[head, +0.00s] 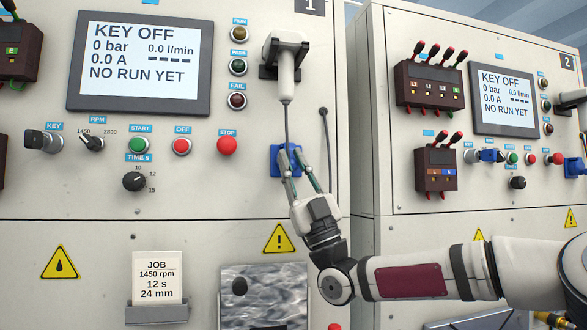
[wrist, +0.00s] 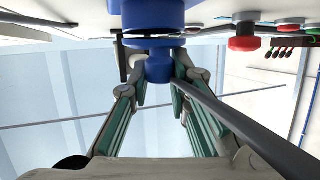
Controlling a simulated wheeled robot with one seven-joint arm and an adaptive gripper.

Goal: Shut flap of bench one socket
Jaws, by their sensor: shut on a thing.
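The bench one socket (head: 279,160) is blue and sits on the left panel, right of the red STOP button. It also shows at the top of the wrist view (wrist: 152,14). My gripper (head: 290,156) is right in front of it, fingers pointing at the panel. In the wrist view its fingers (wrist: 160,60) are closed on a small blue part (wrist: 159,68) with a round flange, close by the socket body. I cannot tell for sure whether this part is the flap. The fingers hide much of the socket in the head view.
A dark cable (head: 287,122) runs down from the white handle (head: 286,72) to my gripper and crosses close to a finger in the wrist view (wrist: 240,125). The STOP button (head: 227,145) is to the left. Bench two (head: 460,210) stands to the right.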

